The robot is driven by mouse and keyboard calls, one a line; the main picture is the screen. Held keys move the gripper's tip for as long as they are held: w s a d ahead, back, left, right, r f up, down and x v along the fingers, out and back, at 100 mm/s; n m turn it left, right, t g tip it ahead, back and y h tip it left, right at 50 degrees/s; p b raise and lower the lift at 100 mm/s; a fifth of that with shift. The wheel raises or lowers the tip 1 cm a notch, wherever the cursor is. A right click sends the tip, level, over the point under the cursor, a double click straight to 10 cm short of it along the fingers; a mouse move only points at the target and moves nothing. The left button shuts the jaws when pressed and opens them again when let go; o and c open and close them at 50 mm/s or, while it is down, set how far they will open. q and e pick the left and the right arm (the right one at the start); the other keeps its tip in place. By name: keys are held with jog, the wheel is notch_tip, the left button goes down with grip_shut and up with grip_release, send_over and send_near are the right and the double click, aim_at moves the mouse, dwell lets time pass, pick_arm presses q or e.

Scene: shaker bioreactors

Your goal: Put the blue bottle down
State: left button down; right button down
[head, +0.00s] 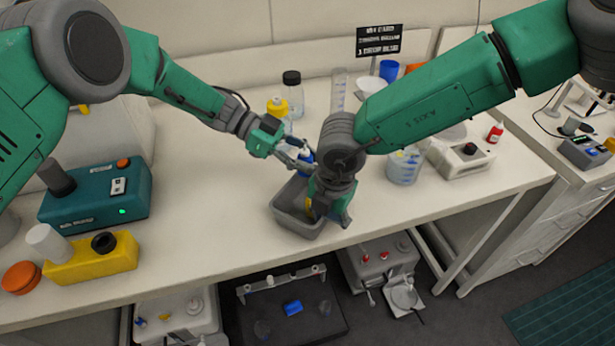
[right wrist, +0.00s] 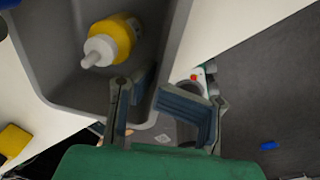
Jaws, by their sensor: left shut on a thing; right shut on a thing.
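The blue bottle (head: 306,156) shows only as a small blue patch at my left gripper (head: 298,160), which is shut on it above the far side of the grey tray (head: 285,215). Most of the bottle is hidden by my right arm and the gripper. My right gripper (head: 328,208) is at the tray's right end. In the right wrist view, its fingers (right wrist: 160,105) straddle the tray wall (right wrist: 60,105), one inside and one outside, shut on it. A yellow bottle with a white nozzle (right wrist: 110,42) lies in the tray.
A yellow-capped bottle (head: 278,107) and a dark-capped clear bottle (head: 292,92) stand behind. A beaker (head: 404,168) and a white hotplate (head: 464,160) are to the right. A teal device (head: 95,205) and a yellow one (head: 92,260) are at left. The bench between is clear.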

pick_arm(q)
notch_tip(320, 180, down, 4)
jog(key=shift+f, duration=0.1)
pick_arm(e)
jog(key=shift+f, duration=0.1)
pick_arm(q)
jog(key=c, duration=1.6)
grip_release()
jog(key=shift+w, duration=0.1)
jog(key=v, duration=1.2)
jog(key=shift+a, duration=0.1)
pick_arm(e)
jog(key=c, duration=1.1)
grip_release()
